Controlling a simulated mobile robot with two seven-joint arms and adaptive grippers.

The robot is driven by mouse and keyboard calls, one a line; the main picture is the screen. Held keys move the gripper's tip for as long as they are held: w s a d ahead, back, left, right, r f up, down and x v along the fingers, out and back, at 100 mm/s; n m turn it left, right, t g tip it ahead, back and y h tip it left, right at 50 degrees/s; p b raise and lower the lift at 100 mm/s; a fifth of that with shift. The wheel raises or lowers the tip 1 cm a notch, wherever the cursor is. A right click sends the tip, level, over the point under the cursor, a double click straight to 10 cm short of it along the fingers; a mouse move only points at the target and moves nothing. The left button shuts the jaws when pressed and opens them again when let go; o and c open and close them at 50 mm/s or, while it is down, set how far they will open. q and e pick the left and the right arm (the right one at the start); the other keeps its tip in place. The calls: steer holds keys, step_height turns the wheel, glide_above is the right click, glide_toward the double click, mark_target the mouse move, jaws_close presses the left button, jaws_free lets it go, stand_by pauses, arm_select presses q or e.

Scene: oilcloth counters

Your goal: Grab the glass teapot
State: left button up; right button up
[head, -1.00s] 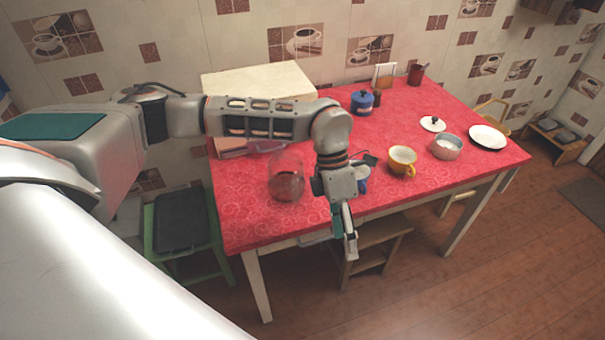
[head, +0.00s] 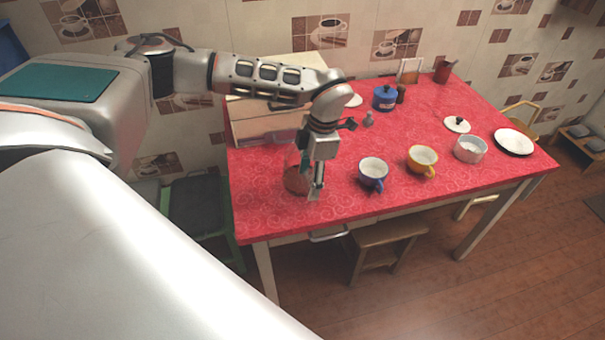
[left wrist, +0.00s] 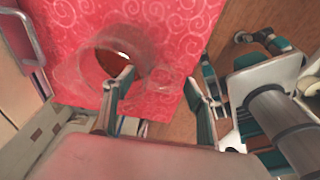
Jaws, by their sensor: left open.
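The glass teapot (head: 294,181) is clear with a dark reddish-brown lower part. It stands near the front left of the red table. My left gripper (head: 316,192) points down at its right side and partly hides it in the head view. In the left wrist view the teapot (left wrist: 88,72) lies beyond my open left gripper (left wrist: 160,79). One finger overlaps its body and the other is to the right of it. A clear rounded glass part shows between the fingers; I cannot tell whether anything touches.
On the red table (head: 400,204), a blue cup (head: 373,173), a yellow cup (head: 422,160) and a white-grey bowl (head: 470,149) stand to the right. A blue pot (head: 384,98) is farther back. A pale box-like object (head: 262,122) is behind the teapot. A stool (head: 385,237) is below the front edge.

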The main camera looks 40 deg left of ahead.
arm_select(q)
steer(key=shift+s+d+f, duration=0.1)
steer(key=shift+f, duration=1.25)
steer(key=shift+s+d+f, duration=0.1)
steer(key=shift+f, duration=1.2)
steer(key=shift+r, duration=0.1)
jaws_close()
